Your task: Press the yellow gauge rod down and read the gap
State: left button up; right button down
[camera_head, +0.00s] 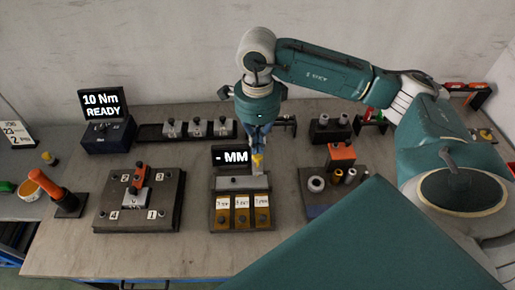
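The yellow gauge rod (257,161) stands upright at the right of the gauge station, beside its small black display (231,157) reading "- MM". The gauge's grey block (235,183) sits on a dark base in front of the display. Several yellow plates with white labels (241,213) lie in front of it. My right gripper (258,146) points down directly over the rod, with its fingertips at or very near the rod's top. Whether they touch it, and how far apart they are, is too small to tell. My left gripper is out of view.
A dark fixture plate (160,215) with an orange clamp stands at left, near an orange-handled tool (48,186). A "10 Nm READY" screen (101,104) is behind. A tray of rings and pegs (321,204) with an orange block stands right of the gauge.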

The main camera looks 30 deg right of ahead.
aim_at(258, 156)
jog(key=shift+f+b, duration=2.35)
jog(key=shift+f, duration=0.2)
jog(key=shift+s+r, duration=0.1)
jog(key=shift+r, duration=0.05)
dwell(0.4)
jog(key=shift+r+p, duration=2.35)
jog(key=shift+r, duration=1.65)
